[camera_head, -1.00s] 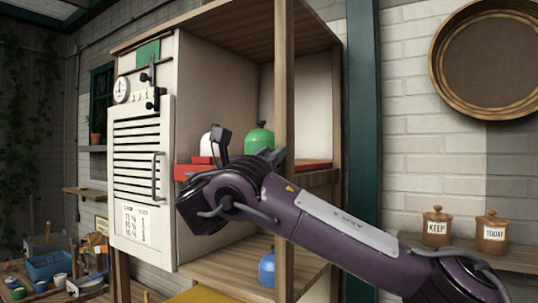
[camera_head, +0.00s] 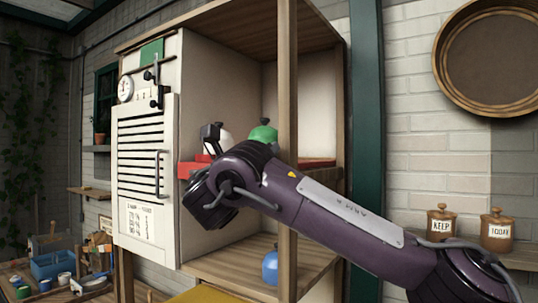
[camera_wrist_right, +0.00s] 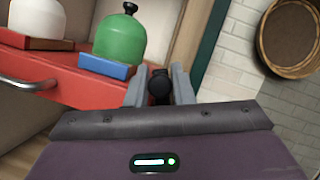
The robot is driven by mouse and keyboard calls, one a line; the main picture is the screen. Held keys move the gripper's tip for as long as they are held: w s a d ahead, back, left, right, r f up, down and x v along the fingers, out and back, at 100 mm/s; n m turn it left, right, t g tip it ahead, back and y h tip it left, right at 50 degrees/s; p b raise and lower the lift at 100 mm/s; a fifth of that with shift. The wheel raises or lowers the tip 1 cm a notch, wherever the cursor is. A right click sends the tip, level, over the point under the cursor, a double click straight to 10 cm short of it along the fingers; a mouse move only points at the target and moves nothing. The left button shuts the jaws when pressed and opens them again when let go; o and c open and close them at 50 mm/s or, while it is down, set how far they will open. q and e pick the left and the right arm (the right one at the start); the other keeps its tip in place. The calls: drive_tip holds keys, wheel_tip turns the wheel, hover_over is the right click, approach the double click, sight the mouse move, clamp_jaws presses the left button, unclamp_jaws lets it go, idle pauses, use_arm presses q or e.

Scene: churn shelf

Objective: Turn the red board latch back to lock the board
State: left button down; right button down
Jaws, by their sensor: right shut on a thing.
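The red board (camera_head: 188,170) lies on the middle shelf of the wooden cabinet; in the wrist view its red front (camera_wrist_right: 75,85) carries a metal handle (camera_wrist_right: 18,82). My right gripper (camera_wrist_right: 159,78) is at the right end of the red board, with its two grey fingers around a small dark knob (camera_wrist_right: 159,88), which appears to be the latch. The latch's turn angle cannot be made out. In the head view my right arm hides the fingers, the latch and much of the board. My left gripper is not in view.
A green bottle (camera_wrist_right: 119,38) on a blue block (camera_wrist_right: 105,67) and a white one (camera_wrist_right: 37,15) stand on the board close to my gripper. A wooden post (camera_head: 287,90) rises behind my arm. A blue bottle (camera_head: 270,267) stands on the lower shelf.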

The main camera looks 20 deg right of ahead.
drive_tip(key=shift+w+a+f+n+t+y, duration=0.2)
drive_tip(key=shift+n+y, duration=0.2)
drive_tip(key=shift+n, duration=0.5)
drive_tip(key=shift+w+a+f+n+t+y, duration=0.15)
drive_tip(key=shift+n+y, duration=0.25)
drive_tip(key=shift+n, duration=0.5)
drive_tip(key=c, duration=1.4)
unclamp_jaws()
drive_tip(key=b+v, duration=0.7)
drive_tip(key=shift+s+a+f+b, duration=0.1)
drive_tip(key=shift+s+a+b, duration=0.15)
drive_tip(key=shift+b, duration=0.1)
drive_tip(key=shift+o, duration=0.3)
